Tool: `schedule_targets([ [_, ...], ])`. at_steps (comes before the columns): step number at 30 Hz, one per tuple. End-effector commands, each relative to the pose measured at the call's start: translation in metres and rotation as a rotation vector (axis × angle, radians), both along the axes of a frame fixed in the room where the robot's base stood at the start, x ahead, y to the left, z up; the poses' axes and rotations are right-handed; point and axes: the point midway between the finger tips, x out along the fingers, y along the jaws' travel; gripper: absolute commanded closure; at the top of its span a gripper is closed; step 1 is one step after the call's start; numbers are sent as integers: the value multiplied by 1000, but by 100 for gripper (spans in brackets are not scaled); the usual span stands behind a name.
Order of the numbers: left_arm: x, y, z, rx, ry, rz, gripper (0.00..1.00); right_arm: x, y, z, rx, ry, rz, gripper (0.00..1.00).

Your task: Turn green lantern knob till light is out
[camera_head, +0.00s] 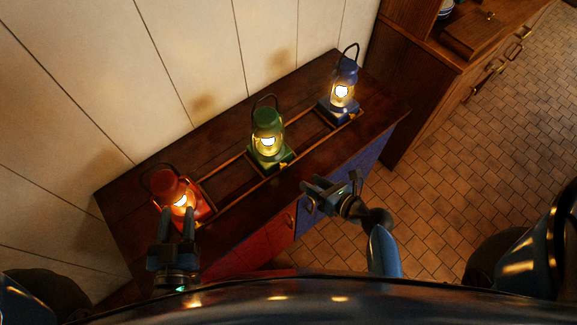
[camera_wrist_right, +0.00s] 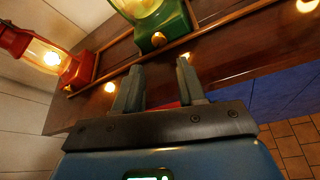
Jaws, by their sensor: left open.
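The green lantern (camera_head: 267,121) stands upright on the wooden counter, between the red and blue lanterns, and its light glows. In the right wrist view, its green base (camera_wrist_right: 172,22) shows at the top with a round brass knob (camera_wrist_right: 158,39) on the front. My right gripper (camera_head: 332,184) is open and empty, in front of the counter and apart from the green lantern. In its wrist view, the fingers (camera_wrist_right: 160,80) point toward the base below the knob. My left gripper (camera_head: 177,212) is open, its fingertips close to the lit red lantern; I cannot tell whether they touch it.
The red lantern (camera_head: 168,186) and blue lantern (camera_head: 344,76) are both lit. Wooden rails (camera_head: 227,169) run along the counter (camera_head: 130,192) around the lantern bases. A pale panelled wall (camera_head: 200,60) stands behind. A wooden cabinet (camera_head: 418,80) stands at the right, with open tiled floor (camera_head: 450,160) before it.

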Motion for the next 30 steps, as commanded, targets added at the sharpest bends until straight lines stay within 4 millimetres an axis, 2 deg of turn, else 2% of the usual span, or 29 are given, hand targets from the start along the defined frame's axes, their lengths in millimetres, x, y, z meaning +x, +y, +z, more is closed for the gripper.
schedule_targets([
  [7,0,0,3,0,0,0,57,17,17,-7,8,5,6,60],
  [19,0,0,7,0,0,0,57,60,55,-30,7,4,2,60],
  [30,0,0,7,0,0,0,57,73,66,-37,6,4,-1,60],
])
